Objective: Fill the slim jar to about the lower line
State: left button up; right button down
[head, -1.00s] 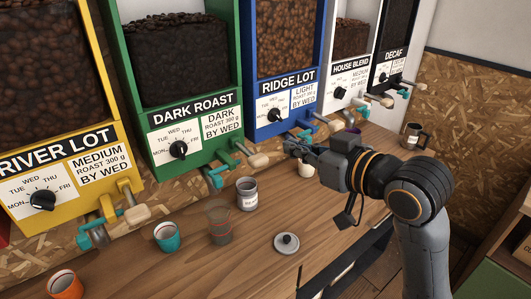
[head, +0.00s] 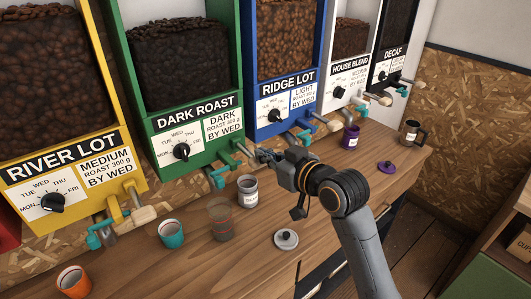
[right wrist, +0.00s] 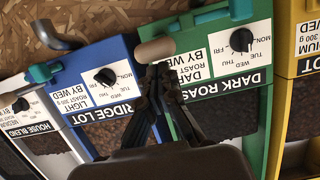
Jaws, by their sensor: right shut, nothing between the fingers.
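A clear glass jar (head: 221,224) with faint coloured marks stands on the wooden counter in front of the Dark Roast dispenser; its contents are hard to make out. A grey labelled jar (head: 248,191) stands to its right, and a purple labelled jar (head: 350,137) farther right. My right gripper (head: 264,157) is shut and empty at the beige handle (head: 251,164) of the green Dark Roast dispenser (head: 205,120). In the right wrist view the fingertips (right wrist: 160,70) are just by that handle (right wrist: 155,50); contact is unclear. My left gripper is not in view.
A teal cup (head: 171,234) and an orange cup (head: 73,282) stand to the left. A grey lid (head: 286,239) and a purple lid (head: 387,167) lie on the counter (head: 225,275). A dark mug (head: 410,132) is far right. Several dispensers with protruding handles line the back.

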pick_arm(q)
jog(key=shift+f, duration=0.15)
pick_arm(e)
jog(key=shift+f, duration=0.1)
pick_arm(q)
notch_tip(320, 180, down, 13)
jog(key=b, duration=1.3)
pick_arm(e)
notch_tip(320, 180, down, 6)
jog(key=t+y, duration=0.3)
jog(key=t, duration=0.1)
jog(key=shift+f, duration=0.15)
pick_arm(q)
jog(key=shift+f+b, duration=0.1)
jog(key=shift+b, duration=0.2)
pick_arm(e)
jog(key=shift+f, duration=0.4)
dwell(1.8)
